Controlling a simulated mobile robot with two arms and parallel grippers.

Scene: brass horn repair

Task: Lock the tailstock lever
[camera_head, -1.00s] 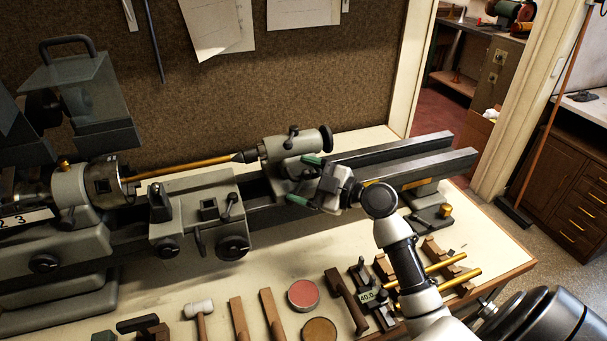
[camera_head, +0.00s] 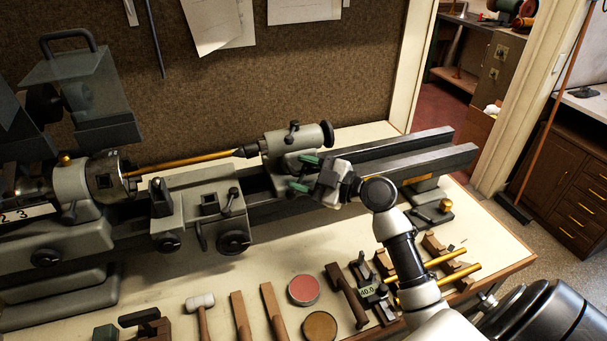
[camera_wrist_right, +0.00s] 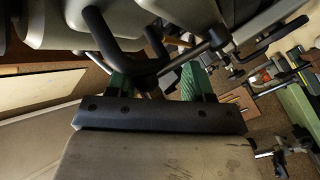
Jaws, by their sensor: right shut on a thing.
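The grey tailstock (camera_head: 297,141) sits on the lathe bed, its centre meeting the end of a long brass rod (camera_head: 190,164). A small dark handle (camera_head: 292,128) stands on top of it. My right gripper (camera_head: 301,173), with green fingers, is at the tailstock's front right side. In the right wrist view my right gripper (camera_wrist_right: 156,84) has its green fingers on either side of a dark lever (camera_wrist_right: 125,62) and is shut on it. In the head view the hand and fingers hide this lever. My left gripper is not in view.
The bed rails (camera_head: 420,155) run free to the right of the tailstock. The carriage (camera_head: 205,210) stands to its left, the chuck (camera_head: 103,178) farther left. A mallet (camera_head: 200,305), a red tin (camera_head: 303,290) and wooden tools lie along the bench front.

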